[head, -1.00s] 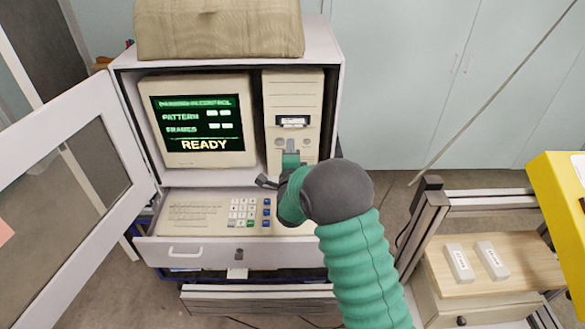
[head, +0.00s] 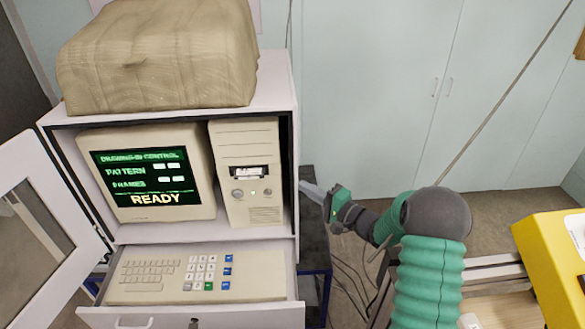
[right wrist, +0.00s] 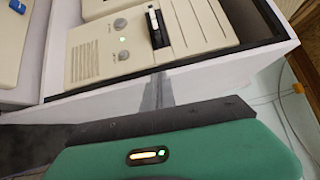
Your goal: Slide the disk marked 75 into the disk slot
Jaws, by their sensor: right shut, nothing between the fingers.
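The disk slot (head: 234,173) is a dark opening in the front of the beige computer unit, and it also shows in the right wrist view (right wrist: 153,28). A white-labelled piece, perhaps a disk's edge, shows at the slot; I cannot read a 75 on it. My right gripper (head: 307,189) is shut and empty, to the right of the cabinet's side wall, apart from the slot. Its closed fingers show in the right wrist view (right wrist: 153,90). My left gripper is not in view.
The monitor (head: 146,172) reads READY beside the computer unit. The keyboard (head: 150,274) sits on a pulled-out drawer. The cabinet door (head: 80,205) stands open at left. A wrapped bundle (head: 160,55) lies on top. A yellow panel (head: 545,265) stands at right.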

